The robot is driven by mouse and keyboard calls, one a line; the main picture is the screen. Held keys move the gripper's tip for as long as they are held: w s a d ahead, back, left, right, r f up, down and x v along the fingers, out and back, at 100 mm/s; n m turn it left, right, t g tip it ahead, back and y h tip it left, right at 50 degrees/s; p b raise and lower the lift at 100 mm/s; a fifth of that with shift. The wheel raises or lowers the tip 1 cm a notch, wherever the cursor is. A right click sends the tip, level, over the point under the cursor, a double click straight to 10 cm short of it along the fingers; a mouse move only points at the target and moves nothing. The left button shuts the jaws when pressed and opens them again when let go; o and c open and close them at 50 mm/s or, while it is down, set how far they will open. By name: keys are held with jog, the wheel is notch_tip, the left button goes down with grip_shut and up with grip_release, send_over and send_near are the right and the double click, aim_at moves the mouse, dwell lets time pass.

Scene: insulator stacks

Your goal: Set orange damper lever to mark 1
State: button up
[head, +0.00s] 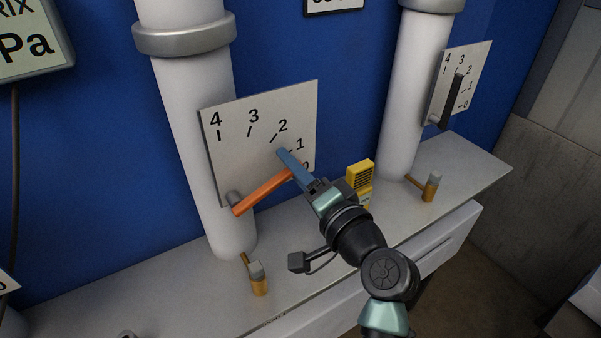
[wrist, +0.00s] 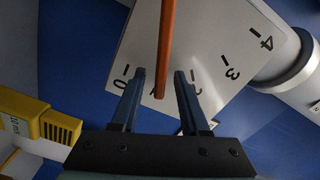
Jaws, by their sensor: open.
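The orange damper lever (head: 262,192) is pivoted at the lower left of a white scale plate (head: 232,130) marked 4 to 0. In the head view it slants up and right toward the low end of the scale. My gripper (head: 287,160) is at the lever's free end. In the wrist view the orange lever (wrist: 166,45) runs between the two fingers of my open gripper (wrist: 159,73), with gaps on both sides. The lever's tip lies between the 0 and the 2; my fingers partly hide the scale, so its exact reading is unclear.
A second scale plate (head: 474,62) with a black lever (head: 453,102) is on the right pipe (head: 408,100). A yellow device (head: 360,178) stands right of my gripper. Small brass valves (head: 258,280) (head: 431,187) stick up near the grey ledge (head: 200,305).

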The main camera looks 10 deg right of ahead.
jog(key=b+v, duration=0.3)
jog(key=v, duration=1)
jog(key=shift+b, duration=0.4)
jog(key=shift+w, duration=0.1)
